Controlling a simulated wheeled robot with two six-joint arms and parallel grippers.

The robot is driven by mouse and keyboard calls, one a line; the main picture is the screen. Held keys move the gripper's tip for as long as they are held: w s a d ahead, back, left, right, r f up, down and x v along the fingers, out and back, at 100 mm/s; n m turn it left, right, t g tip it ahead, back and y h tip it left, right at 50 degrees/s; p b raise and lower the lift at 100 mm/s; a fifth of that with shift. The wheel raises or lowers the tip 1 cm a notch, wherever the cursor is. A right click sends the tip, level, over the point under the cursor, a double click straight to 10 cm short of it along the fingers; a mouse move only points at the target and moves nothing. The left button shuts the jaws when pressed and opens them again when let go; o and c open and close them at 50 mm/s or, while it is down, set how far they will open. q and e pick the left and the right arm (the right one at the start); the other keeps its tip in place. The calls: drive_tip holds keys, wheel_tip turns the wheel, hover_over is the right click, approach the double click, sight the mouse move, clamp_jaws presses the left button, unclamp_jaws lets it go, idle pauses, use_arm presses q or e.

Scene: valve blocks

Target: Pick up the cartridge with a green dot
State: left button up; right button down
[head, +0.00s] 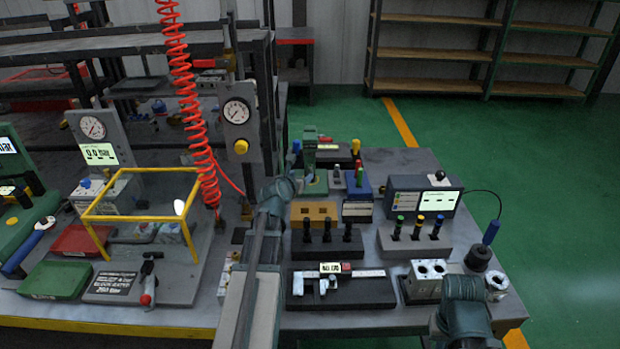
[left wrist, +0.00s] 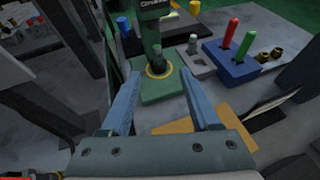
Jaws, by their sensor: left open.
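Three dark cartridges with coloured tops stand upright in a grey rack (head: 385,240) right of centre in the head view. The leftmost one (head: 398,228) looks green-topped, beside a yellow-topped (head: 419,226) and a blue-topped one (head: 437,226). My left gripper (left wrist: 160,80) is open and empty.
A black rack (head: 325,252) with three black-topped cartridges stands near my left arm. A blue block (left wrist: 232,70) holds red and green pins right of the press. A caliper (head: 340,275) lies in front. A display box (head: 424,197) stands behind the grey rack.

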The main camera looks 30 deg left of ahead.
use_arm(q)
drive_tip(key=b, duration=0.3)
approach(309, 169)
drive_tip(key=x, duration=0.3)
drive_tip(key=shift+w+d+r, duration=0.1)
drive_tip(key=shift+w+d, duration=0.15)
drive_tip(key=shift+w, duration=0.6)
drive_tip(key=b+x, duration=0.2)
drive_tip(key=x, duration=0.1)
drive_tip(key=b+x, duration=0.1)
drive_tip(key=x, duration=0.1)
drive_tip(key=shift+s+a+f, duration=0.1)
drive_tip(key=shift+a+f, duration=0.35)
drive_tip(key=shift+r, duration=0.1)
clamp_jaws()
